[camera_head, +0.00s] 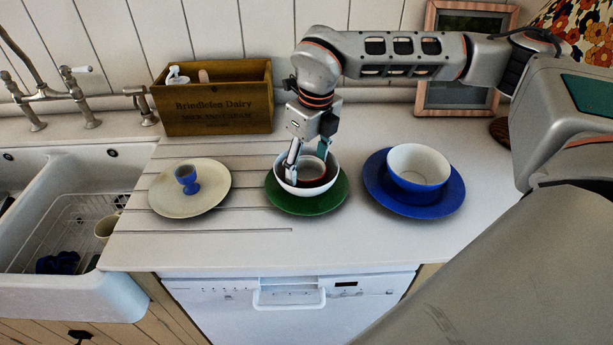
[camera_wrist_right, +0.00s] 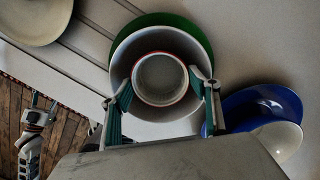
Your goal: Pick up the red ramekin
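The red ramekin (camera_head: 314,171) sits inside a white bowl (camera_head: 318,188) on a green plate (camera_head: 323,206). In the right wrist view the ramekin (camera_wrist_right: 161,79) shows a pale inside and a thin red rim, within the bowl (camera_wrist_right: 122,62). My right gripper (camera_head: 308,163) points down over the bowl, fingers spread. In the right wrist view its fingertips (camera_wrist_right: 161,86) lie on either side of the ramekin, low in the picture; I cannot tell whether they touch it. My left gripper (camera_wrist_right: 43,103) shows small at the left of that view, its fingers apart.
A cream plate (camera_head: 168,200) with a blue egg cup (camera_head: 187,178) lies left. A blue plate (camera_head: 378,187) with a blue-and-white bowl (camera_head: 418,166) lies close right. A wooden crate (camera_head: 215,107) and picture frame (camera_head: 456,99) stand behind. The sink (camera_head: 75,185) is far left.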

